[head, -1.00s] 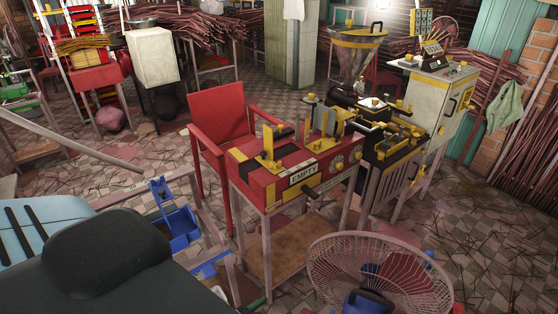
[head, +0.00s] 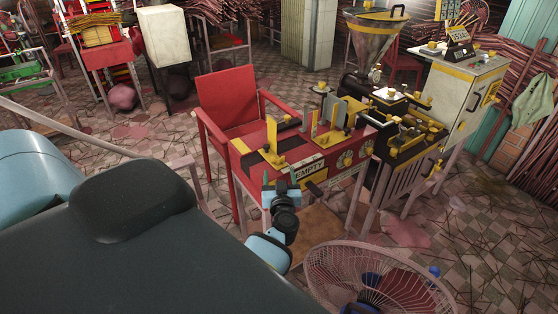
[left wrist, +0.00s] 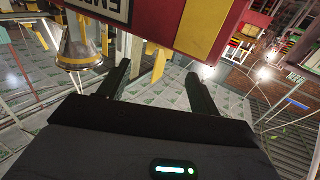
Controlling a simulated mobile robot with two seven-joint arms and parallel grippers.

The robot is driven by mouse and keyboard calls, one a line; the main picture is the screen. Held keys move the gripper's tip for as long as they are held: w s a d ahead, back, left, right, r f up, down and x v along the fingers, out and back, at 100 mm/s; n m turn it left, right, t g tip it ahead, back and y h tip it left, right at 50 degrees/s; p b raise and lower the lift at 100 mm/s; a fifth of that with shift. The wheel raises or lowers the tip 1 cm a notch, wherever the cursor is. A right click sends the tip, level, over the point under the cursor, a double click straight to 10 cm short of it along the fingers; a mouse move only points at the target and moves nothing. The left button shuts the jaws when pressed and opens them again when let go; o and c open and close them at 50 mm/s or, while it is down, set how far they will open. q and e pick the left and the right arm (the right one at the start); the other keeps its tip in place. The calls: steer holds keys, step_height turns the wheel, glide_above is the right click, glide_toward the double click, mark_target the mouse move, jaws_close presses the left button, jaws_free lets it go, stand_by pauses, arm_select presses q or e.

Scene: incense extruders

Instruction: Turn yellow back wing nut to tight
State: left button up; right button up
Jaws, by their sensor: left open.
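The red table (head: 310,185) with the EMPTY label carries several yellow fittings. A yellow nut or clamp (head: 277,160) sits at the foot of an upright yellow plate on its left part. More yellow knobs (head: 350,104) stand farther back; I cannot tell for sure which is the back wing nut. My left gripper (head: 281,186) is at the table's front left edge, below its top. In the left wrist view its two black fingers (left wrist: 158,74) are apart, with nothing held. A yellow part (left wrist: 153,49) hangs beyond them by the red table edge. My right gripper is not in view.
A red chair (head: 228,95) stands behind the table. A black and yellow extruder (head: 410,135) and a light cabinet (head: 466,88) adjoin at the right. A wire fan (head: 375,275) stands in front. Littered floor tiles (head: 480,215) lie open at the right.

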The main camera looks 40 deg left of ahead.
mark_target(278, 159)
arm_select(q)
steer(key=shift+x, duration=3.8)
steer(key=c, duration=1)
